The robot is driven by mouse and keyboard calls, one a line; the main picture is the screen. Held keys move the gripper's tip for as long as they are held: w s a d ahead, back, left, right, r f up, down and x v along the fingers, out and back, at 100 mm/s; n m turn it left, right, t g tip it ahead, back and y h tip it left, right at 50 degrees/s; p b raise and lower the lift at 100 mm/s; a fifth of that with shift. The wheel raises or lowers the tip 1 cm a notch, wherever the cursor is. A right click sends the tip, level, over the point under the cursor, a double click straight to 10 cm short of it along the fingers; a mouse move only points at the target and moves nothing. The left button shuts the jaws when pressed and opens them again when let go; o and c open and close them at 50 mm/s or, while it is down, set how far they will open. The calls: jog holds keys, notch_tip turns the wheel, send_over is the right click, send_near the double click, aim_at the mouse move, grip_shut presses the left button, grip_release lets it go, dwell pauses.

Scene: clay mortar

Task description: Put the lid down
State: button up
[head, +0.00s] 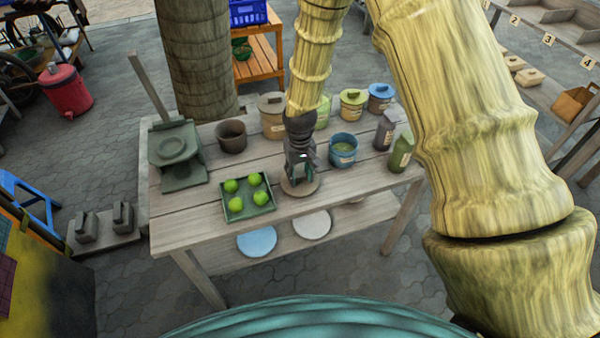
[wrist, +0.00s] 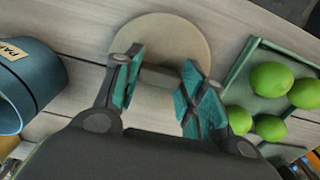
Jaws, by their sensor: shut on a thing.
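The lid is a round beige disc (head: 312,187) near the front edge of the wooden table (head: 365,180). In the wrist view the lid (wrist: 165,30) lies beyond my fingertips, with its raised grip between the teal pads. My gripper (head: 300,168) points down over the lid and is shut on that grip; it also shows in the wrist view (wrist: 160,88). The lid is at or just above the tabletop; I cannot tell whether it touches. An open blue pot (head: 343,158) stands behind and right of the lid, with greenish contents; it also shows in the wrist view (wrist: 50,75).
A green tray (head: 228,216) with several green fruits is left of the lid. A brown pot (head: 231,138), lidded canisters (head: 353,105) and dark bottles (head: 384,131) stand behind. A green press-like stand (head: 180,165) is at the left end. Bare planks lie right of the lid.

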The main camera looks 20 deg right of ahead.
aim_at(300, 176)
jog(key=shift+f, duration=0.2)
jog(key=o, duration=0.9)
jog(key=shift+o, duration=0.2)
jog(key=shift+r, duration=0.15)
notch_tip(300, 176, up, 12)
jog(key=b, duration=0.2)
jog(key=shift+b, duration=0.35)
